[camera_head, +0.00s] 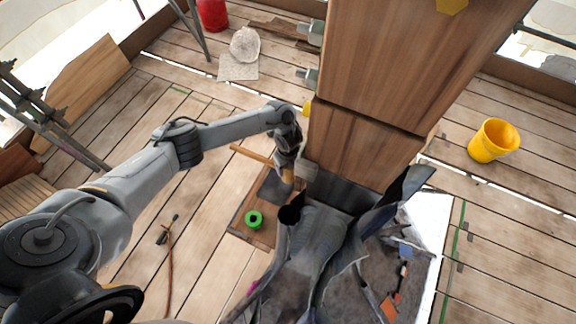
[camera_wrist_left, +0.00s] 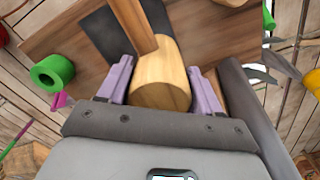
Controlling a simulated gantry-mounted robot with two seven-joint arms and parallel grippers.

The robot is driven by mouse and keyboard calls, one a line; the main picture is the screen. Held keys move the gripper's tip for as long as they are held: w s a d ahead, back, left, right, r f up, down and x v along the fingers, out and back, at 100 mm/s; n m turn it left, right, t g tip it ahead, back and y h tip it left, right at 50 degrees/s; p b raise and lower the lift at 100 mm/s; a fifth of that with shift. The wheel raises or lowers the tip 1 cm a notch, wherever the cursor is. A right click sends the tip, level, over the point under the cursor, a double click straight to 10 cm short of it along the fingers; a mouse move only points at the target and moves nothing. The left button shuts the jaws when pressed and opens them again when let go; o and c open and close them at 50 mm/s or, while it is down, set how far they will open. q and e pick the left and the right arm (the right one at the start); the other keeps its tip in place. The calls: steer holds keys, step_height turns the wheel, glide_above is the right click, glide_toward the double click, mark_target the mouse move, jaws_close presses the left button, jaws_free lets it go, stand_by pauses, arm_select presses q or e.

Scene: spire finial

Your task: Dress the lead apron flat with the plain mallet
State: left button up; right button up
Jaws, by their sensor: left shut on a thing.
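My left gripper (camera_head: 287,168) is shut on the wooden mallet (camera_head: 250,154), beside the foot of the big timber post (camera_head: 362,150). In the left wrist view, the pale round mallet head (camera_wrist_left: 162,82) sits between my two purple fingers (camera_wrist_left: 160,72), with its handle pointing up the picture. Dark grey sheet (camera_head: 340,190), seemingly the lead apron, shows at the post's foot, with a bent flap (camera_head: 408,186) standing up at the right. My arm and gripper hide part of the near left corner. My right gripper is not in view.
A wooden board (camera_head: 240,228) with a dark slab (camera_head: 272,190) and a green roll (camera_head: 254,218) lies below the gripper. Crumpled grey sheeting (camera_head: 318,250) fills the front middle. A yellow bucket (camera_head: 493,141) stands right.

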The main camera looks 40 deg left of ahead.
arm_select(q)
steer(key=shift+f, duration=0.1)
step_height(320, 180, down, 4)
steer(key=b, duration=0.3)
steer(key=shift+f+b, duration=0.15)
steer(key=shift+b, duration=0.25)
steer(key=shift+r, duration=0.2)
jaws_close()
steer(key=shift+r+p, duration=0.1)
steer(key=shift+p, duration=0.2)
step_height(320, 180, up, 4)
steer(key=p, duration=0.4)
steer(key=shift+r, duration=0.1)
steer(key=shift+f, duration=0.2)
